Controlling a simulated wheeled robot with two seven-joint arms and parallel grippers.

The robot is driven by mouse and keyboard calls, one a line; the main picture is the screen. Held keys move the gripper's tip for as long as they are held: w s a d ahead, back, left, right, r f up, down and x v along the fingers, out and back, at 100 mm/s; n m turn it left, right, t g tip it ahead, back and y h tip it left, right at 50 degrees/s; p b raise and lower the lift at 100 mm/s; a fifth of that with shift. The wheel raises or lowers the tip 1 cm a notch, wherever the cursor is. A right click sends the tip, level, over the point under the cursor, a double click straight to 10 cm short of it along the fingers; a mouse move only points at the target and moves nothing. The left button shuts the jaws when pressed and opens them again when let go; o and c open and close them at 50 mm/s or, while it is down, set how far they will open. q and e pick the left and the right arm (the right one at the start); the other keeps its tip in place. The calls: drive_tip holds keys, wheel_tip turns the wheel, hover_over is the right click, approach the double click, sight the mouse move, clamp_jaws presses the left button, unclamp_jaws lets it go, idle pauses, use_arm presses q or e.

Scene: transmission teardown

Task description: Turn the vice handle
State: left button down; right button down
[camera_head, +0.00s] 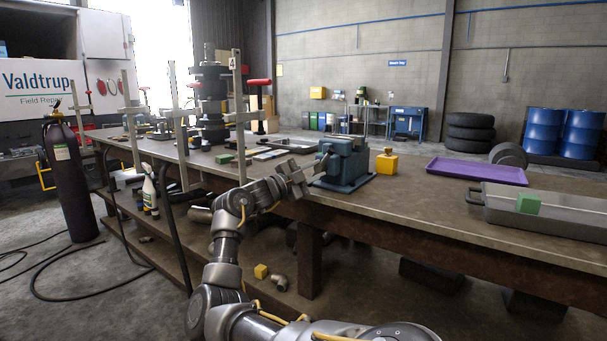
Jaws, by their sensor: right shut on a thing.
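The blue-grey vice (347,166) stands on the workbench near its front edge, in the middle of the picture. My right arm reaches up from below to the vice's left side. My right gripper (304,181) is at the vice's handle side and is shut on the vice handle (322,163), a thin bar mostly hidden by the gripper. The exact grip point is too small to make out. My left gripper is not in view.
A yellow block (386,163) sits right of the vice. Upright clamps (180,125) stand at the left.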

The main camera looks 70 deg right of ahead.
drive_tip(key=shift+r, duration=0.3)
drive_tip(key=c, duration=1.1)
unclamp_jaws()
drive_tip(key=shift+s, duration=0.1)
drive_tip(key=shift+f, duration=0.15)
drive_tip(key=shift+w+a+f, duration=0.1)
drive_tip(key=shift+w+a, duration=0.05)
drive_tip(key=shift+w, duration=0.05)
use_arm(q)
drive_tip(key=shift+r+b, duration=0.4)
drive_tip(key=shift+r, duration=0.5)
use_arm(e)
drive_tip(key=v, duration=1)
drive_tip(key=shift+w+a+f, duration=0.1)
drive_tip(key=shift+a, duration=0.05)
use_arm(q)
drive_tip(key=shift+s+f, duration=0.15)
